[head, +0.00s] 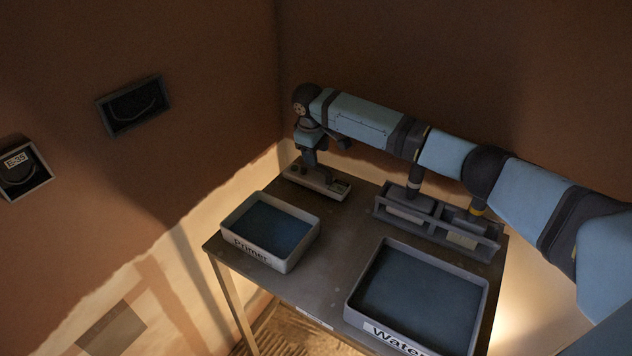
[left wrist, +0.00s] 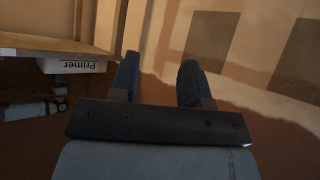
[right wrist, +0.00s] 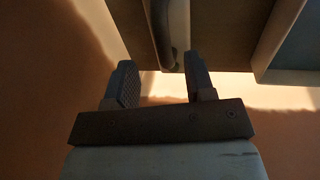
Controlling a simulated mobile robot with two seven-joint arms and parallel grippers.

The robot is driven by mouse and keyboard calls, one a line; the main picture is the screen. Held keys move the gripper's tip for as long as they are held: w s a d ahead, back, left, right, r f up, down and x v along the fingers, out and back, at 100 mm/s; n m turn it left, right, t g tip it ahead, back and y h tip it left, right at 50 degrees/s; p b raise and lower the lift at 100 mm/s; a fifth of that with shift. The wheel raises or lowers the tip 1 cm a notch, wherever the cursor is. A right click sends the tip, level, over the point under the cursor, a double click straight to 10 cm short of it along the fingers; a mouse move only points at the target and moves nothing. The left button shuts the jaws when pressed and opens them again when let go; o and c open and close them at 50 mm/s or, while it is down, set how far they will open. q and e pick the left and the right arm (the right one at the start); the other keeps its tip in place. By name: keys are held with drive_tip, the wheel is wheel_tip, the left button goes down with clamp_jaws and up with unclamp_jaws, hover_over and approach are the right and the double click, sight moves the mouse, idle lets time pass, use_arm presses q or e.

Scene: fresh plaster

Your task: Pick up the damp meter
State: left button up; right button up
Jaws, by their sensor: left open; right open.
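The damp meter appears to be the long pale grey device (head: 331,187) lying flat at the back left of the table, with small dark details on top. My right gripper (head: 318,158) is over it in the head view and hides part of it. In the right wrist view, the open fingers (right wrist: 160,78) are empty, and a pale strip (right wrist: 174,30), likely the meter, shows beyond them, nearer the right finger. My left gripper (left wrist: 158,80) is open and empty, away from the table; it does not show in the head view.
A Primer tray (head: 234,238) stands at the table's left edge, a Water tray (head: 352,312) at the front right. A rack (head: 382,217) with upright-handled tools stands at the back right, beneath my right arm. Walls close in behind and left; two boxes (head: 134,105) (head: 22,170) hang on the left wall.

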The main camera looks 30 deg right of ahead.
sight(316, 176)
drive_tip(key=shift+a+b+x, duration=0.15)
drive_tip(key=shift+b+x, duration=0.1)
drive_tip(key=shift+x, duration=1.35)
drive_tip(key=shift+a+b+x, duration=0.1)
drive_tip(key=shift+b+x, duration=0.15)
drive_tip(key=shift+x, duration=1.35)
drive_tip(key=shift+w, duration=0.1)
clamp_jaws()
